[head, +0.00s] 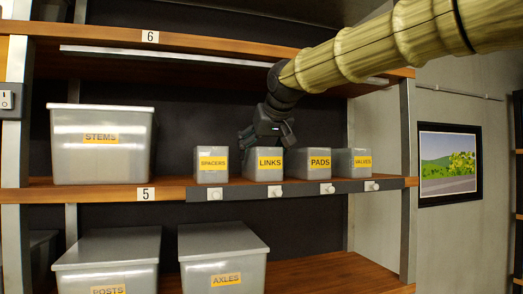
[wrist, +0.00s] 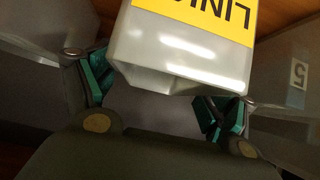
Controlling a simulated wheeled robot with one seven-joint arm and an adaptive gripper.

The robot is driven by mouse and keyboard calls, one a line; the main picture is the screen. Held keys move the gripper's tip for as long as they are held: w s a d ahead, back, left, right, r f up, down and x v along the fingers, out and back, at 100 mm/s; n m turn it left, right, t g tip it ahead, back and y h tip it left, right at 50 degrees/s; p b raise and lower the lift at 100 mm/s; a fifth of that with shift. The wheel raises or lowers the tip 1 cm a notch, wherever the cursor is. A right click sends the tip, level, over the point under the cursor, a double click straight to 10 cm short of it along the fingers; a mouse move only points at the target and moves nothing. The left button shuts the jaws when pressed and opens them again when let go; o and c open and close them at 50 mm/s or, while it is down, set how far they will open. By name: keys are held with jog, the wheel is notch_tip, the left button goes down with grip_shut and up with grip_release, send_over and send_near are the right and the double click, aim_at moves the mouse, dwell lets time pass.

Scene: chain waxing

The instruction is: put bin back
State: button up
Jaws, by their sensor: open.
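The grey LINKS bin (head: 263,168) with its yellow label stands upright on the middle shelf, between the SPACERS bin (head: 211,170) and the PADS bin (head: 312,168). My gripper (head: 264,132) is open at the LINKS bin's top, reaching down from above. In the wrist view the LINKS bin (wrist: 185,58) appears upside down between my gripper's two teal-padded fingers (wrist: 158,93). One finger is on each side of it, and contact cannot be told. The bin's far side is hidden.
The VALVES bin (head: 352,166) stands right of PADS. A lidded STEMS bin (head: 101,158) is at the left, POSTS (head: 106,272) and AXLES (head: 222,262) below. A grey rail with white knobs (head: 276,191) runs under the small bins. The upper shelf (head: 215,52) overhangs my arm.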

jog(key=shift+s+r, duration=0.1)
jog(key=shift+r, duration=0.1)
jog(key=b+v, duration=0.4)
jog(key=v, duration=0.7)
jog(key=shift+s+r, duration=0.2)
jog(key=shift+s, duration=0.1)
jog(key=shift+d, duration=0.1)
dwell(2.7)
